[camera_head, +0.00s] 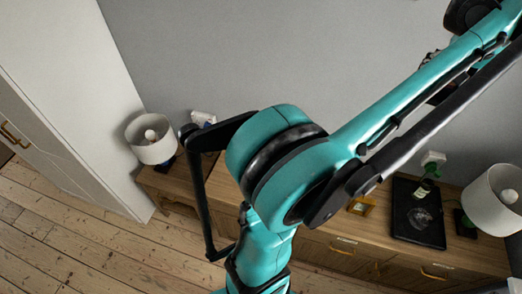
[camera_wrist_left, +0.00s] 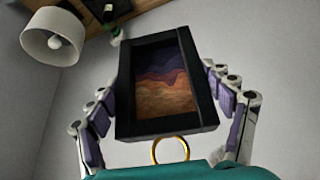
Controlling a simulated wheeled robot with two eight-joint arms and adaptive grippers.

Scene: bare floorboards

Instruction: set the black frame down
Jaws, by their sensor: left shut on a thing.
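The black frame (camera_wrist_left: 205,85) is a deep black rectangle around a picture of purple and orange wavy bands. It fills the middle of the left wrist view. My left gripper (camera_wrist_left: 160,82) is shut on it, with a finger at each side edge. The frame appears slightly tilted in that view, and no surface shows touching it. In the head view my large teal arm crosses the middle and upper right; I cannot make out the frame there. My right gripper does not show.
A wooden cabinet (camera_head: 330,246) runs along the grey wall. On it stand a left lamp (camera_head: 146,152), a small gold frame (camera_head: 362,206), a black tray (camera_head: 405,234) with a glass, a green bottle (camera_head: 424,187) and a right lamp (camera_head: 485,212). A gold ring (camera_wrist_left: 155,150) shows below the frame.

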